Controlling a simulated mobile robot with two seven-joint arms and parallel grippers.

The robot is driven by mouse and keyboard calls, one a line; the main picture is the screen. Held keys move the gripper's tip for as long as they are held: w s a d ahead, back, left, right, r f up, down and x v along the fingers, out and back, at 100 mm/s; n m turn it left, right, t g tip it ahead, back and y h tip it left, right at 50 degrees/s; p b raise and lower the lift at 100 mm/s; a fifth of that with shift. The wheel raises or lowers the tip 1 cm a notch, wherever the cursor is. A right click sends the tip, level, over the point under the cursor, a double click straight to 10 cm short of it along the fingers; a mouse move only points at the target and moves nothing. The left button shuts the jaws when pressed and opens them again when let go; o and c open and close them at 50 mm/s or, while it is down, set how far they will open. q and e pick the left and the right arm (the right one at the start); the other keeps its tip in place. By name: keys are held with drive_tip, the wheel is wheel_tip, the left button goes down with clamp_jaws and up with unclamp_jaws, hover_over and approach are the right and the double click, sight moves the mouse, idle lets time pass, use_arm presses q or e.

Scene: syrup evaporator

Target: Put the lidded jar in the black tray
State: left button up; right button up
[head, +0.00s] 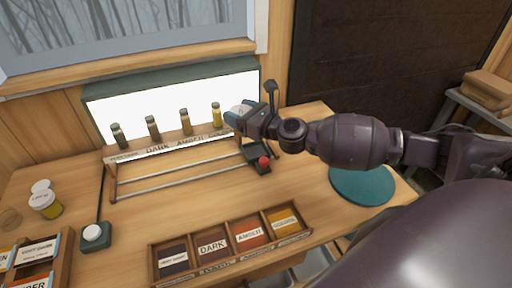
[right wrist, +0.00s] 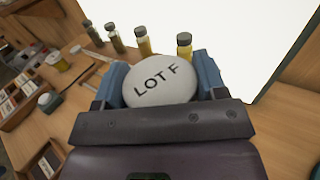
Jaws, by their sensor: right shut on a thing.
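My right gripper (head: 240,118) comes in from the right and is shut on the lidded jar, by the right end of the lit panel. The jar's round white lid (right wrist: 160,82), marked "LOT F", sits between the blue fingers in the right wrist view. The lid hides the jar's body there. In the head view only a small pale part of the jar (head: 241,110) shows at the fingers. My left gripper is not in view.
A rack (head: 172,151) with several sample vials stands before the lit panel (head: 165,100). A divided wooden box (head: 230,261) with labelled compartments lies at the front. A yellow jar with a white lid (head: 46,205) and a white button (head: 95,236) are at left. A teal disc (head: 362,184) lies right.

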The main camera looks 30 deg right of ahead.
wheel_tip(320, 180, up, 6)
drive_tip(key=p, duration=0.2)
hover_over(254, 153)
use_arm(q)
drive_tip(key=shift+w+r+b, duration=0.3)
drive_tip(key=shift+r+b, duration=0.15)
drive_tip(key=shift+b, duration=0.7)
use_arm(e)
drive_tip(key=shift+w+d+f, duration=0.1)
drive_tip(key=shift+f, duration=4.9)
drive_tip(key=shift+w+d+f, duration=0.1)
drive_tip(key=shift+f, duration=4.85)
use_arm(q)
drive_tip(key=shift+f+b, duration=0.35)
drive_tip(key=shift+b, duration=0.05)
use_arm(e)
drive_tip(key=shift+s+a+f, duration=0.1)
drive_tip(key=shift+s+f, duration=0.1)
drive_tip(key=shift+f, duration=0.25)
